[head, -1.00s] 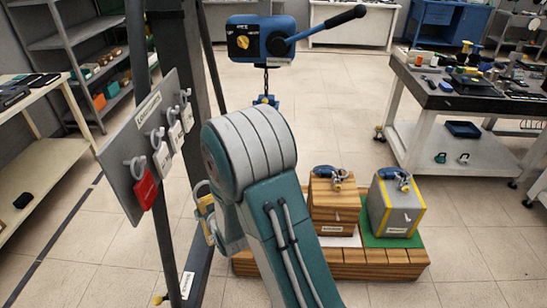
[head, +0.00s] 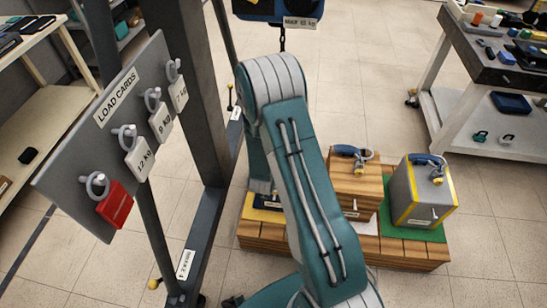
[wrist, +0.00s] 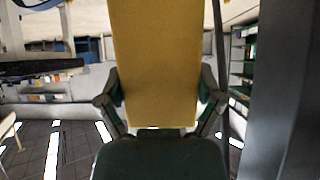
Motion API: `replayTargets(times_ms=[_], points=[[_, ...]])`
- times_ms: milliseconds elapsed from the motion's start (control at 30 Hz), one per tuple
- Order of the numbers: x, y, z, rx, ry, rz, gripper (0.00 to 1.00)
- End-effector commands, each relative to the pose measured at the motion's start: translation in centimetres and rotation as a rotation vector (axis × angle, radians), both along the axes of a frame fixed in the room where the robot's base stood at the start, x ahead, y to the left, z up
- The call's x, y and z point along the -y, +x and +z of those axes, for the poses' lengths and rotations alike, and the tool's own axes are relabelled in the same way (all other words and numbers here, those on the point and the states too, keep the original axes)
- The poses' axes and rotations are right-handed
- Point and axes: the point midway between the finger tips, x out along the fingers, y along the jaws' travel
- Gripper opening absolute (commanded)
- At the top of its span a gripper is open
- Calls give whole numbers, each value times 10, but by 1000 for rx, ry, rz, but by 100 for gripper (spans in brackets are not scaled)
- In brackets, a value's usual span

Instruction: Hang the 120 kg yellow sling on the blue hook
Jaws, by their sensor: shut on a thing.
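A broad yellow band, the sling (wrist: 155,50), fills the middle of the wrist view and stands upright there. My gripper (wrist: 160,103) is shut on it, with a dark finger on each side. Its weight marking does not show. In the head view my arm hides the gripper. The blue hoist body (head: 262,8) is cut off at the top edge, with a label and a chain (head: 282,40) hanging below it. The blue hook on the chain is hidden behind my arm now, so its distance from the sling cannot be told.
A grey load-card board (head: 85,130) with several hooks, white cards and a red card (head: 115,205) stands left, beside a dark post (head: 195,90). A wooden pallet (head: 400,255) carries a wooden block (head: 352,190) and a grey-yellow block (head: 428,195). A workbench (head: 490,65) stands right.

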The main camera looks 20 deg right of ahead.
Motion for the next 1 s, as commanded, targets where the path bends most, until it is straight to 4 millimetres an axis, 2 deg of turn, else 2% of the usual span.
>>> replayTargets(times_ms=[1000], points=[[40,52,-1,1,5,-8,24]])
